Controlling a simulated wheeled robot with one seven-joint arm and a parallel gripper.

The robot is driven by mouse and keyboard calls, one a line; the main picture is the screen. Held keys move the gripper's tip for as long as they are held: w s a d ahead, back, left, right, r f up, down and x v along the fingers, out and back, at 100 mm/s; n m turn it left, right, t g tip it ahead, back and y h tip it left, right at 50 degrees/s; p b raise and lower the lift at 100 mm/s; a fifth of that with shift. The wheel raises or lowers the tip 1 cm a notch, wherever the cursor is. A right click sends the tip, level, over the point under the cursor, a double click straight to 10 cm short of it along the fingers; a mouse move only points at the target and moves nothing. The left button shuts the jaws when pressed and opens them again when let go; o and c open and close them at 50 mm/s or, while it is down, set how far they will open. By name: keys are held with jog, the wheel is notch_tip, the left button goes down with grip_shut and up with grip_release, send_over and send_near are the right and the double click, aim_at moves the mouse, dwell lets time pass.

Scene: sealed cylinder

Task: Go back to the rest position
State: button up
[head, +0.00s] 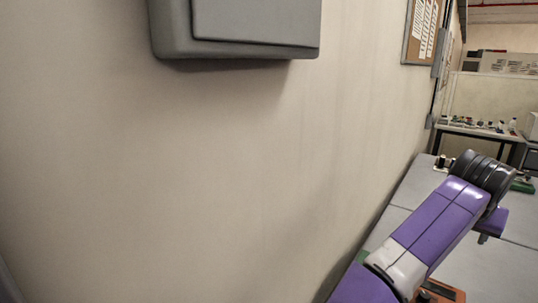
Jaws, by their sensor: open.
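My arm, with purple and grey links and a black ribbed joint, reaches up from the bottom edge at the lower right of the head view. A short purple part with a small dark tip shows behind and below the black joint. I cannot make out any gripper fingers. No sealed cylinder can be told in this view.
A light grey bench top (405,190) runs along the wall (200,170) under my arm. An orange-brown item (445,291) and a green item (522,186) lie on it. A grey box (240,25) hangs on the wall. A cluttered table (480,132) stands far back.

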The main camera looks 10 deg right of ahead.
notch_tip(320, 180, up, 9)
jog(key=d+n+t+h, duration=0.2)
jog(key=n+t+h, duration=0.1)
jog(key=t+h, duration=0.4)
jog(key=s+a+f+n+t+y, duration=0.25)
jog(key=a+n+t, duration=0.25)
jog(key=a, duration=0.4)
jog(key=s+a+f+n+t+y, duration=0.1)
jog(key=a+f+n+t+y, duration=0.2)
jog(key=a, duration=0.5)
jog(key=s+a+f+g+y, duration=0.1)
jog(key=s+a+f+y, duration=0.2)
jog(key=s+a+f, duration=0.3)
jog(key=s+a+f+g+y, duration=0.1)
jog(key=s+a+f+y, duration=0.2)
jog(key=s, duration=1.2)
jog(key=s+a+f+g+y, duration=0.2)
jog(key=s+a+f+y, duration=0.1)
jog(key=s+a+f, duration=0.7)
jog(key=shift+s+a+n, duration=0.4)
jog(key=shift+s+a, duration=0.35)
